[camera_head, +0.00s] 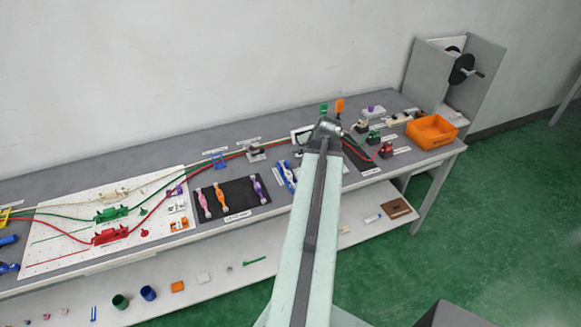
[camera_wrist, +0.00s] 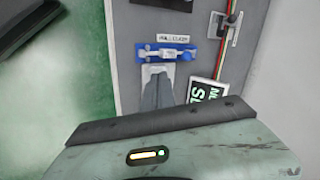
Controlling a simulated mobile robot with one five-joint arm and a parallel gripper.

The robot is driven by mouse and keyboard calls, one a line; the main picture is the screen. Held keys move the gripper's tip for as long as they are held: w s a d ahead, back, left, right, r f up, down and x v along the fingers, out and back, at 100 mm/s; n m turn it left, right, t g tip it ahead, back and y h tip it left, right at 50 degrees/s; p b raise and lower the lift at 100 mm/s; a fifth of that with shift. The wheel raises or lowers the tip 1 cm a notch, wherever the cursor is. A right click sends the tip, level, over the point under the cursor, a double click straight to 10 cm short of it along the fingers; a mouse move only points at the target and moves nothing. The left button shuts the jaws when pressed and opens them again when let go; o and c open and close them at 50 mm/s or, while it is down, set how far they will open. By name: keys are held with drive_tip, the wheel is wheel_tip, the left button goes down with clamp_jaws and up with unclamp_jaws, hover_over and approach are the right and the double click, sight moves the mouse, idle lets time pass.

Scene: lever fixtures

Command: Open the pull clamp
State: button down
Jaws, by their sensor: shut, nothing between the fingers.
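The pull clamp is a blue fixture (camera_wrist: 173,53) with silver metal parts, lying across the bench top in the upper middle of the wrist view. A small white label with dark print sits just above it. My gripper (camera_wrist: 157,70) is shut and empty, its tips just below the clamp in the picture. I cannot tell whether they touch it. In the head view, a blue fixture (camera_head: 289,176) left of my arm looks like the same clamp. My gripper (camera_head: 325,128) shows there from behind, its fingers hidden.
A sign (camera_wrist: 208,93) with green and white print stands right of my gripper. A lever fixture (camera_wrist: 223,27) sits beside red and green lines. A black mat (camera_head: 234,197) with several coloured handles lies left. An orange bin (camera_head: 432,131) is at the bench's right end.

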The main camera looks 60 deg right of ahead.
drive_tip(key=b+x, duration=1)
drive_tip(key=x, duration=0.1)
drive_tip(key=shift+s+a, duration=0.1)
drive_tip(key=w+p, duration=0.1)
drive_tip(key=w+d+r, duration=0.1)
drive_tip(key=shift+w+d+r+p, duration=0.2)
drive_tip(key=shift+w+r+p, duration=0.15)
drive_tip(key=shift+w+p, duration=0.05)
drive_tip(key=shift+w+d, duration=0.1)
drive_tip(key=shift+w, duration=0.25)
